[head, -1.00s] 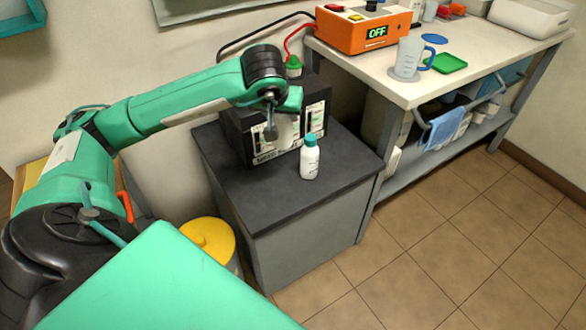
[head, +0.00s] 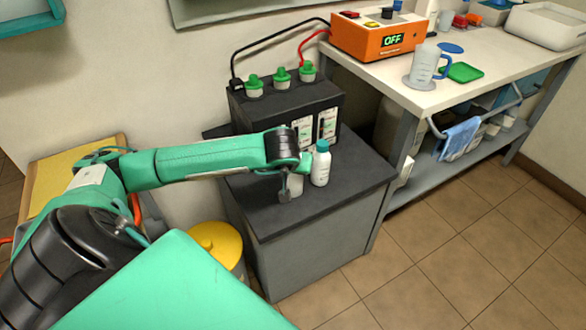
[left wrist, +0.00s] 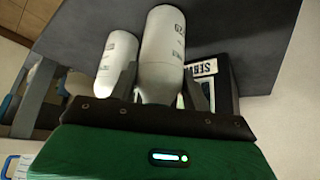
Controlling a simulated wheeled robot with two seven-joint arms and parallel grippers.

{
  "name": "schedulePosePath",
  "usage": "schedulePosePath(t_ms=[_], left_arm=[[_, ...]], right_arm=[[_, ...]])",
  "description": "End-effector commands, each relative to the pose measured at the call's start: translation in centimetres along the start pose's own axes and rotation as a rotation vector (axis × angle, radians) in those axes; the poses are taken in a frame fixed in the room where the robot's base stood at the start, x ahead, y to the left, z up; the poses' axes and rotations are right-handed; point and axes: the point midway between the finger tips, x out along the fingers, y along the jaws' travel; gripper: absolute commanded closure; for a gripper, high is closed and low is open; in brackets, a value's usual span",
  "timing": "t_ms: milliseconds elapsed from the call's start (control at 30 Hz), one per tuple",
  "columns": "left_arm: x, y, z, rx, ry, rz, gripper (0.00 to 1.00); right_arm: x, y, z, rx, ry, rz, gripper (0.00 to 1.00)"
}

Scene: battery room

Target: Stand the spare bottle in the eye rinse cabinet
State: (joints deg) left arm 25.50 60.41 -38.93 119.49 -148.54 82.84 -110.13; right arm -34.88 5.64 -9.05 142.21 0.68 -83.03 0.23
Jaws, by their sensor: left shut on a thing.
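My left gripper (head: 291,188) is low over the dark top of a grey cabinet, shut on a white bottle (head: 297,184) mostly hidden by the hand. In the left wrist view this bottle (left wrist: 163,45) sits between the fingers (left wrist: 163,88). Whether it touches the surface I cannot tell. A second white bottle (head: 320,168) with a teal cap stands upright just right of the hand; it also shows in the left wrist view (left wrist: 117,58). A teal-edged wall box (head: 28,22) is cut off at the upper left; I cannot tell if it is the eye rinse cabinet. My right gripper is not in view.
A black battery (head: 270,112) with green caps stands behind the hand on the grey cabinet (head: 315,245). A workbench (head: 420,98) with an orange charger (head: 378,38) and a jug (head: 423,66) is at right. A yellow-lidded bin (head: 218,240) stands below my arm.

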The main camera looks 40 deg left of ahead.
Motion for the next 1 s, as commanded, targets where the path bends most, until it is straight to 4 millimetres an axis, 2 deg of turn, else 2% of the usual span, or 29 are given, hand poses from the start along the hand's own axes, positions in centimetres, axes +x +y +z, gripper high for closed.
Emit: schedulePosePath(t_ms=[433,467,567,900,1000], left_arm=[[0.16,-0.01,0.02,-0.001,0.003,0.0,0.83],[0.15,-0.02,0.05,0.0,0.002,0.0,0.48],[0.13,-0.01,0.04,0.0,0.002,0.0,0.3],[0.04,-0.02,-0.01,0.0,0.001,0.0,0.3],[-0.2,-0.02,-0.16,0.0,0.001,0.0,0.3]], right_arm=[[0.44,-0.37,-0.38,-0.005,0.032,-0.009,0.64],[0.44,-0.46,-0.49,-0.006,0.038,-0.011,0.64],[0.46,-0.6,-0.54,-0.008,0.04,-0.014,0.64],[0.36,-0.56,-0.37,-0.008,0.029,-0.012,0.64],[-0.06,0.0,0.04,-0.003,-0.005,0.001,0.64]])
